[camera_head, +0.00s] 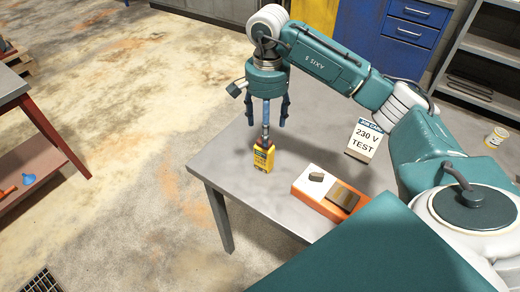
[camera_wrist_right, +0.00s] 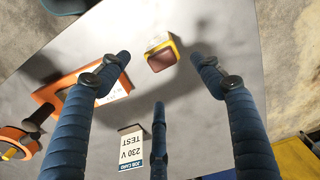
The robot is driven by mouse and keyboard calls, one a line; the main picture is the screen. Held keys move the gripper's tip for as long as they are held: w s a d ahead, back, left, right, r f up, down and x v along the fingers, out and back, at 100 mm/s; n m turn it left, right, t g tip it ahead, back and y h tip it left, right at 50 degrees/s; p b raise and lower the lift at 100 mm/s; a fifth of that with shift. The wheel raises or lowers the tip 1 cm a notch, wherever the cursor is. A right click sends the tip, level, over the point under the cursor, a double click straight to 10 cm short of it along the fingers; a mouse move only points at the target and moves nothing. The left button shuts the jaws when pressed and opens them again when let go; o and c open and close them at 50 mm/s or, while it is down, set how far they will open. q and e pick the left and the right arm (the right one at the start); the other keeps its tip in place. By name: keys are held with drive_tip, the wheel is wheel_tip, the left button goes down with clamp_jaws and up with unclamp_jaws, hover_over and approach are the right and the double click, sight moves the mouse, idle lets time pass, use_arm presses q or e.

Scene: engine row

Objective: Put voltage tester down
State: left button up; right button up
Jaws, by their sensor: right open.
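My right gripper (camera_head: 267,121) points down just above the tester. Its blue fingers (camera_wrist_right: 160,62) are spread wide and hold nothing. In the head view the near finger visually meets the tester's top; I cannot tell whether they touch. My left gripper is not in view.
A white job card reading "230 V TEST" (camera_head: 364,140) stands on the table (camera_head: 225,160). An orange and white box (camera_head: 308,186) with a grey lump and brown plate sits near the front edge. Blue cabinets (camera_head: 398,35) and grey shelves (camera_head: 485,75) stand behind.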

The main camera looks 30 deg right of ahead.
sight(264, 155)
drive_tip(key=f, duration=0.2)
drive_tip(key=shift+s+f+p, duration=0.3)
drive_tip(key=shift+s, duration=0.1)
drive_tip(key=shift+w+f+p, duration=0.15)
drive_tip(key=shift+f+p, duration=0.15)
drive_tip(key=f, duration=0.1)
drive_tip(key=f+p, duration=0.1)
drive_tip(key=f, duration=0.1)
drive_tip(key=f+p, duration=0.1)
drive_tip(key=shift+w+a+f, duration=0.15)
drive_tip(key=shift+w+f, duration=0.05)
drive_tip(key=shift+w, duration=0.15)
drive_tip(key=shift+f, duration=0.2)
drive_tip(key=c, duration=1.2)
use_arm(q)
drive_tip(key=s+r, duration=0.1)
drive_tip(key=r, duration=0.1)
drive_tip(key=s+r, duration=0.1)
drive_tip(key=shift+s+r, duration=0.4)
use_arm(e)
clamp_jaws()
